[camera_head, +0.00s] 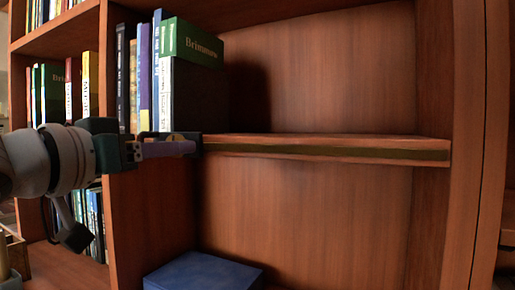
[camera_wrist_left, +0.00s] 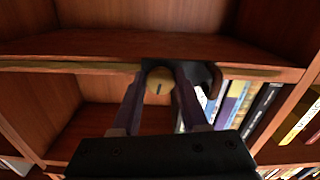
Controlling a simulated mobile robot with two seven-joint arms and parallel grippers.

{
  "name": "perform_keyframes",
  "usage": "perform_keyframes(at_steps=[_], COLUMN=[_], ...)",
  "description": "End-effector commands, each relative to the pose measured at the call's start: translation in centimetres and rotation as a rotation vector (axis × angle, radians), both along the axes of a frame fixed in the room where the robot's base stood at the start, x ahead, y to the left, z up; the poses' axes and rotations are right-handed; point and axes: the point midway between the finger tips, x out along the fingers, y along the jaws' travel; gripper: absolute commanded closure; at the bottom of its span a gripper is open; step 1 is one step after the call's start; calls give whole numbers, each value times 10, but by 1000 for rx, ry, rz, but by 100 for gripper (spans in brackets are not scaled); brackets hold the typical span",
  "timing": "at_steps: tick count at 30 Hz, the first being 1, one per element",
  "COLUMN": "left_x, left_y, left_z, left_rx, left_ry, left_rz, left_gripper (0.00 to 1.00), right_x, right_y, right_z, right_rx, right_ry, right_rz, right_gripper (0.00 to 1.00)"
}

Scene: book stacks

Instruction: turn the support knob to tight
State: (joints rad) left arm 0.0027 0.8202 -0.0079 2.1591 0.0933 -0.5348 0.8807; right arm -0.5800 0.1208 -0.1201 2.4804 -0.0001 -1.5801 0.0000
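The support knob (camera_wrist_left: 159,81) is a round yellowish disc with a dark upright line on its face, in the left wrist view. It sits at the front edge of the wooden shelf (camera_head: 330,147), on a dark bracket (camera_wrist_left: 204,79). My left gripper (camera_wrist_left: 160,75) has one finger on each side of the knob, and the knob fills the gap between the fingertips. In the head view my left gripper (camera_head: 185,147) reaches the left end of the shelf edge and hides the knob. My right gripper is in neither view.
A blue book or box (camera_head: 203,272) lies below. The right part of the shelf is bare. A wooden upright (camera_head: 150,215) stands at the left.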

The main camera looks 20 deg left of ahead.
Motion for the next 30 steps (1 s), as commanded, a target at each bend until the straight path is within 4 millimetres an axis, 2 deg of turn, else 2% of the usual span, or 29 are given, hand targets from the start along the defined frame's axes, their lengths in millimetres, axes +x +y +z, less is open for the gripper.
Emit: perform_keyframes(at_steps=[1,11,23,30], left_x=[0,0,0,0], left_y=[0,0,0,1], left_z=[0,0,1,2], left_rx=[0,0,31,158], left_ry=[0,0,-1,-10], left_rz=[0,0,0,0], left_gripper=[63,100,100,100], right_x=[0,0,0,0], right_y=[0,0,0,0], right_z=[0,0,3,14], right_rx=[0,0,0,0], right_ry=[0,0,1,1], right_rz=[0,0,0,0], right_gripper=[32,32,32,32])
